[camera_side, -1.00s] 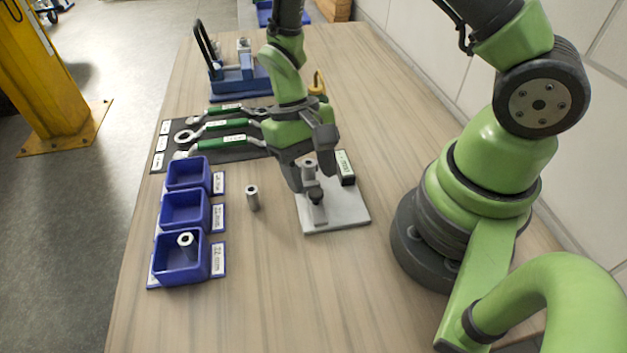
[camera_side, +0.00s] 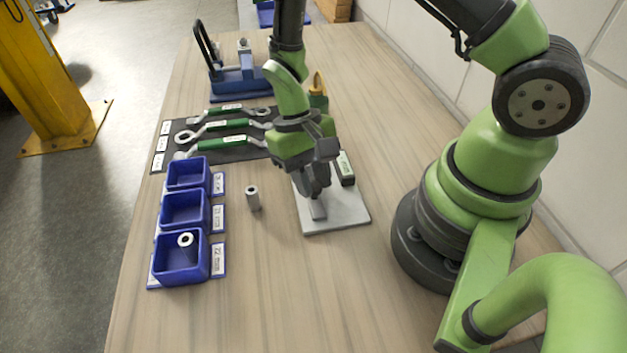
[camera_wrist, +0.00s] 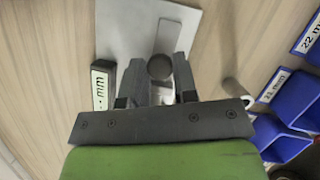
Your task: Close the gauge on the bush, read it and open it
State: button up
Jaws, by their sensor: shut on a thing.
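The gauge is a pale plate (camera_side: 340,213) with a grey rail (camera_side: 318,210) and a dark round knob (camera_wrist: 160,67). My gripper (camera_side: 316,190) is low over the plate, its fingers on both sides of the knob in the wrist view (camera_wrist: 158,75), shut on it. A silvery piece, apparently the bush (camera_wrist: 163,96), shows between the fingers behind the knob; in the side view my gripper hides it. The gauge's black display box (camera_side: 345,168) stands at the plate's edge; its label (camera_wrist: 100,90) shows "mm", but no number is legible.
A loose bush (camera_side: 254,200) stands left of the plate. Blue bins (camera_side: 184,268) with size labels stand further left, the front one holding a bush (camera_side: 186,241). Green-handled wrenches (camera_side: 222,144) lie on a dark mat. A blue fixture (camera_side: 240,80) stands behind. The front table is clear.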

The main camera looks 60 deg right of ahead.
jog(key=o, duration=0.8)
jog(key=shift+r, duration=0.1)
jog(key=v, duration=0.9)
jog(key=shift+w+r, duration=0.2)
jog(key=shift+r, duration=0.2)
jog(key=shift+s+d+r+t, duration=0.1)
jog(key=shift+s+r+t, duration=1.8)
jog(key=shift+r, duration=1.2)
jog(key=shift+s+d+r+t, duration=0.1)
jog(key=shift+s+r+t, duration=1.8)
jog(key=shift+r, duration=1.15)
jog(key=shift+s+d+r+t, duration=0.1)
jog(key=shift+s+r+t, duration=1.75)
jog(key=shift+r, duration=1.25)
